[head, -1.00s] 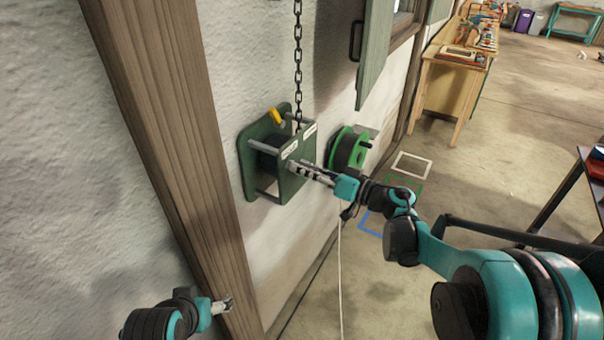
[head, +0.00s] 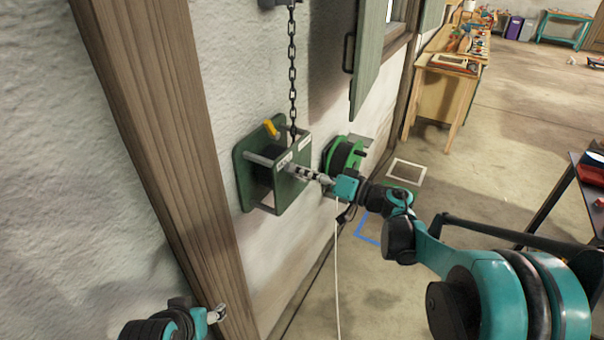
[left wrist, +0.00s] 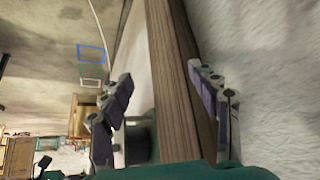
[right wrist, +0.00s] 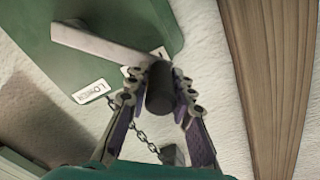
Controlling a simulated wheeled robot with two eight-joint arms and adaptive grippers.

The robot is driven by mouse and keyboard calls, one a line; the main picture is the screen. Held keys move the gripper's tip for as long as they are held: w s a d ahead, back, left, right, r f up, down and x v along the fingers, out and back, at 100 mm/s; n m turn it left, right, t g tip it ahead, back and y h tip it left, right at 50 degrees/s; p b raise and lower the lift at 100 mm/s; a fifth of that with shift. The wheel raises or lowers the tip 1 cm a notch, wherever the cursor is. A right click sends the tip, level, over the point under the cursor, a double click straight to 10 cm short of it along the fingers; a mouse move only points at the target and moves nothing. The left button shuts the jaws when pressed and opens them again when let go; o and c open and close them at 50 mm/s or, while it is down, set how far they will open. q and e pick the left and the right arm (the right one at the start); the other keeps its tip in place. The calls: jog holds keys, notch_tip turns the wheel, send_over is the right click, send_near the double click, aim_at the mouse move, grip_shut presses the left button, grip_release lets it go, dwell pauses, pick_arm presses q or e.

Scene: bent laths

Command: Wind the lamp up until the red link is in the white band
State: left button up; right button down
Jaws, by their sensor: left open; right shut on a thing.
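The green winch (head: 243,180) is fixed to the wall. A dark chain (head: 292,65) runs straight up from it. A yellow lever (head: 271,128) sits on its top. My right gripper (head: 297,170) is at the winch's front plate. In the right wrist view it is shut on the dark crank knob (right wrist: 160,88), at the end of a pale crank arm (right wrist: 95,42). A label there (right wrist: 92,91) appears to read LOWER. My left gripper (head: 218,313) is open and empty near the wooden post. I cannot make out the lamp, a red link or a white band.
A thick wooden post (head: 165,130) stands left of the winch. A green reel (head: 344,155) with a pale cable hangs to its right, near my right gripper. A green shutter (head: 371,60) is above. A workbench (head: 440,90) stands farther back beside open floor.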

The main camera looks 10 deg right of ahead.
pick_arm(q)
jog(key=w+d, duration=0.1)
jog(key=d+n+h, duration=0.1)
jog(key=shift+w+d+f+n, duration=0.1)
jog(key=shift+w+d+n, duration=0.2)
jog(key=shift+w, duration=0.05)
jog(key=c, duration=1)
jog(key=w+d+n+h, duration=0.1)
jog(key=d+n, duration=0.1)
jog(key=w+d+n+t+h, duration=0.1)
jog(key=w+d+n+h, duration=0.1)
jog(key=d, duration=0.1)
jog(key=w+d+r+n+h, duration=0.1)
jog(key=w+d+n, duration=0.1)
jog(key=d, duration=0.1)
jog(key=shift+w+n+t+h, duration=0.25)
jog(key=shift+n+t+h, duration=0.05)
jog(key=shift+n+t, duration=0.1)
grip_shut()
jog(key=w+d+r+n+t+h, duration=0.2)
jog(key=w+d+r+n, duration=0.3)
jog(key=w+n, duration=0.3)
jog(key=w+d+r+n+t+h, duration=0.3)
jog(key=w+d+r+n, duration=0.3)
jog(key=w+n, duration=0.3)
jog(key=shift+d+n+t+h, duration=0.3)
jog(key=shift+d+n+t, duration=0.3)
jog(key=shift+n, duration=1.1)
